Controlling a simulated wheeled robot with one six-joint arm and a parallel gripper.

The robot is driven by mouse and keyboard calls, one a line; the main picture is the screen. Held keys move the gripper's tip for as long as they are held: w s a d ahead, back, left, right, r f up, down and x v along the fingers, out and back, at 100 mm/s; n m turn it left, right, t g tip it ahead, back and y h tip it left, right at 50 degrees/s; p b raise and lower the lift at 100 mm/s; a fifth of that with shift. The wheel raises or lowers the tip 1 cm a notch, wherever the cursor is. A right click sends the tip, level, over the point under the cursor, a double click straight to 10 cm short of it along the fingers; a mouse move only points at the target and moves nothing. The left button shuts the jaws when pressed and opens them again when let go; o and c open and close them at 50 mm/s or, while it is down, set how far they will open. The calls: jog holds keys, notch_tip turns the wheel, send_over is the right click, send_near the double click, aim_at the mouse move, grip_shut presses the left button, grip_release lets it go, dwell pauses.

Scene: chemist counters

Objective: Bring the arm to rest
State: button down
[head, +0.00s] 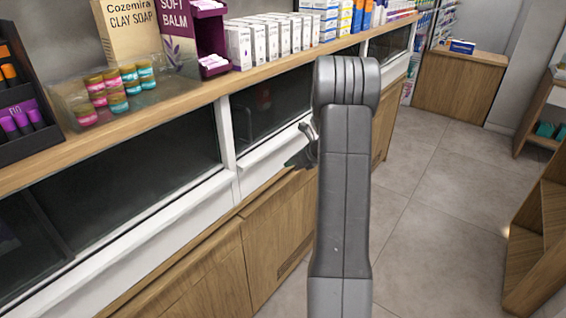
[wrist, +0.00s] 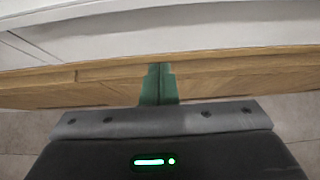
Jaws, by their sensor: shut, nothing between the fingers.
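My arm rises through the middle of the head view, bent at a rounded joint. My gripper (head: 290,163) shows partly to the left of the arm, in front of the counter's white lower edge. The rest of the wrist is hidden behind the arm link. In the wrist view the two green fingertips of my gripper (wrist: 159,83) are together, shut and empty. Behind them is the wooden front of the counter (wrist: 230,70). No object is held.
The long wooden counter (head: 150,118) runs along the left, bearing a clear tray of jars (head: 66,98), a dark display rack (head: 20,140) and rows of white boxes (head: 238,47). A wooden shelf unit (head: 540,235) stands at the right. Tiled floor (head: 440,200) lies open between.

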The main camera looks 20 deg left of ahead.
jog(key=b+v, duration=0.1)
jog(key=v, duration=0.8)
jog(key=p, duration=0.2)
send_near(274, 162)
notch_tip(274, 162, down, 3)
jog(key=a, duration=0.2)
jog(key=w+a+f, duration=0.1)
jog(key=shift+a, duration=0.15)
jog(key=shift+w+a, duration=0.25)
jog(key=shift+a, duration=0.35)
